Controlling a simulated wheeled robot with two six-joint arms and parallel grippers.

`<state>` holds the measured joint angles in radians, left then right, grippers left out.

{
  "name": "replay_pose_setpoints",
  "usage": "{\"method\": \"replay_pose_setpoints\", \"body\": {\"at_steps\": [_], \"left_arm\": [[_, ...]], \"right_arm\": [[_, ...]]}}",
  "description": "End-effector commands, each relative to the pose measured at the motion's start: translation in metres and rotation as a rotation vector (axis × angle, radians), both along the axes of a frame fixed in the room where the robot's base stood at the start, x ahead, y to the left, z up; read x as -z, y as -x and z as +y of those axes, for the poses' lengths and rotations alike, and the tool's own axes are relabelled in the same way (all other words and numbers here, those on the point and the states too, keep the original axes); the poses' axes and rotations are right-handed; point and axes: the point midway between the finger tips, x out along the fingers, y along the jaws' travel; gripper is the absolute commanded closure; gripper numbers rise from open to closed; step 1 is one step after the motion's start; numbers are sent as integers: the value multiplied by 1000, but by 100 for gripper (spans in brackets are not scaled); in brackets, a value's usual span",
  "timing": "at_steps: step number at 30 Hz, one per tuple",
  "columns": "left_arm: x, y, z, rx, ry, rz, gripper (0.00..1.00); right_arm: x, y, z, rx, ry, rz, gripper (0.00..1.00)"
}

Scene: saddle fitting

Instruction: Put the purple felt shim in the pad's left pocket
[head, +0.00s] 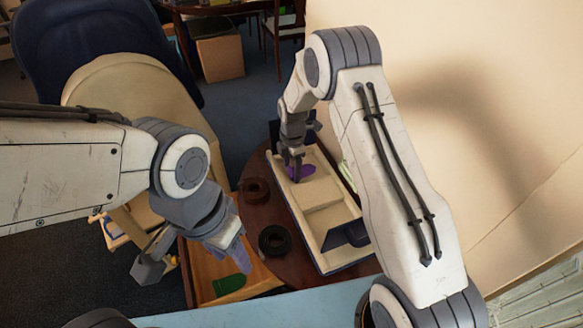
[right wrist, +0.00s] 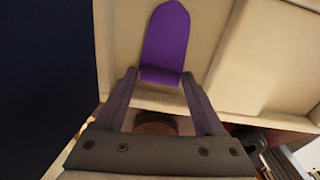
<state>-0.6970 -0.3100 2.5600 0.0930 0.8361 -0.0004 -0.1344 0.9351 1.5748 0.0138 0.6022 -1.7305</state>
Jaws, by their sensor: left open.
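The purple felt shim (head: 304,172) is at the far end of the long cream pad (head: 324,221). In the right wrist view the shim (right wrist: 165,42) lies over a cream recess, its rounded end pointing away. I cannot tell whether it touches the recess floor. My right gripper (head: 293,168) is over that end of the pad. In the right wrist view its fingers (right wrist: 160,76) are at both side edges of the shim's near end and appear shut on it. My left gripper (head: 229,246) is open and empty above a wooden tray, left of the pad.
The wooden tray (head: 264,279) holds a green shim (head: 229,285). A dark ring (head: 273,240) and a brown roll (head: 254,190) stand on the round table (head: 290,262) between tray and pad. A wall is close on the right. A cream chair (head: 130,95) stands behind my left arm.

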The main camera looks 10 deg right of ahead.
Motion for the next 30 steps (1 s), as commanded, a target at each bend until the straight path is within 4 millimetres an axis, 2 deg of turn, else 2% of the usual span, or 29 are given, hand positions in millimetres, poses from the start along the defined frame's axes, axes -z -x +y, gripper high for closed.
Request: {"method": "replay_pose_setpoints", "body": {"at_steps": [2,10,14,17,24,30], "left_arm": [[0,0,0,0,0,0,50],[0,0,0,0,0,0,50],[-1,0,0,0,0,0,50],[1,0,0,0,0,0,50],[7,0,0,0,0,0,50],[10,0,0,0,0,0,50]], "right_arm": [[0,0,0,0,0,0,3],[-1,0,0,0,0,0,3],[-8,0,0,0,-1,-2,3],[-22,0,0,0,0,-4,3],[-74,1,-1,0,0,-5,3],[-108,2,-1,0,0,-3,3]]}}
